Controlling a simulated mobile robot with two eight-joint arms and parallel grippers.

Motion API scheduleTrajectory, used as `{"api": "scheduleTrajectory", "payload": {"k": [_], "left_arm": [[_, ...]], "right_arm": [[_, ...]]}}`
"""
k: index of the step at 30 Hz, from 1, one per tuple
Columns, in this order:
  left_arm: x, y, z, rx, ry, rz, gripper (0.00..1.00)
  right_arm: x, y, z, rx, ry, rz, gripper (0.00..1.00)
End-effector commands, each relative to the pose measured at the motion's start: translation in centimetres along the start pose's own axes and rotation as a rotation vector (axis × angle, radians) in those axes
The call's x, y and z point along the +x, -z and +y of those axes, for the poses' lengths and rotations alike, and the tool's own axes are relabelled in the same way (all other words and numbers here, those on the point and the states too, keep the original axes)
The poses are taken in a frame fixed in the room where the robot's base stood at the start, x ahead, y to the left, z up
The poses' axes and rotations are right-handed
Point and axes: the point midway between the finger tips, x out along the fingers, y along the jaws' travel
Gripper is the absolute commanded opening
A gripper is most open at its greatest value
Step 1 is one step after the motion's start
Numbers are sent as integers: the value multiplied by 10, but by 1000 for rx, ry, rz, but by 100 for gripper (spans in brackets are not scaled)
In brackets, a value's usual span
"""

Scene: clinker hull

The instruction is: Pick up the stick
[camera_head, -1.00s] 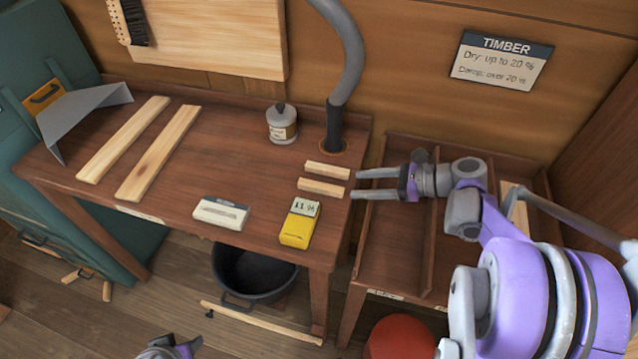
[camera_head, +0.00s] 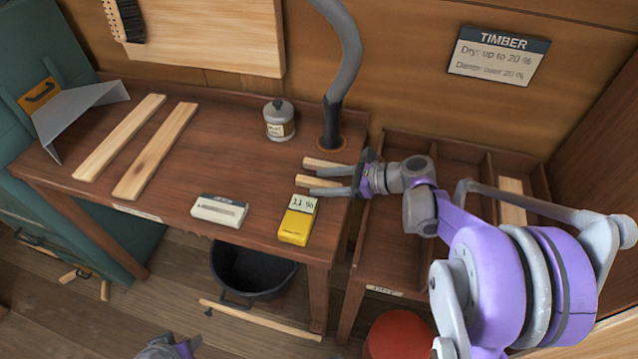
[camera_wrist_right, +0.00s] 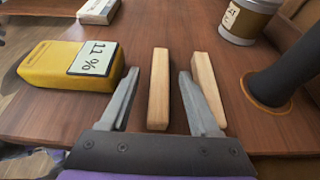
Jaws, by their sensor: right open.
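Two short pale sticks lie side by side near the right end of the brown bench: a nearer one (camera_head: 306,181) and a farther one (camera_head: 318,162). My right gripper (camera_head: 316,182) is open and low over them, its fingers pointing left. In the right wrist view, the nearer stick (camera_wrist_right: 159,85) lies between the two fingers (camera_wrist_right: 160,85), apart from both. The farther stick (camera_wrist_right: 207,85) lies just outside the right finger, close to it. Part of my left arm shows at the bottom edge of the head view; its jaws cannot be made out.
A yellow moisture meter (camera_head: 297,225) reading 11 % stands close to the sticks. A white box (camera_head: 219,211), a lidded pot (camera_head: 279,121), a grey hose (camera_head: 333,124) and two long planks (camera_head: 155,150) are on the bench (camera_head: 235,160). A divided tray (camera_head: 405,240) adjoins at right.

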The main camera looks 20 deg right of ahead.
Motion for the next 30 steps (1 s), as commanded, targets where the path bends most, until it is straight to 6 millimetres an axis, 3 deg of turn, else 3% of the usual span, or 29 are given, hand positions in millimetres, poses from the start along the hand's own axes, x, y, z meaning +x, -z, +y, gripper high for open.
{"api": "scheduleTrajectory", "payload": {"k": [1,11,23,30], "left_arm": [[0,0,0,0,0,0,50],[0,0,0,0,0,0,50],[-1,0,0,0,0,0,50],[-8,4,0,0,0,3,50]], "right_arm": [[0,0,0,0,0,0,57],[0,0,0,0,0,0,0],[-2,-3,0,0,0,0,0],[-17,-40,0,-1,0,-1,0]]}}
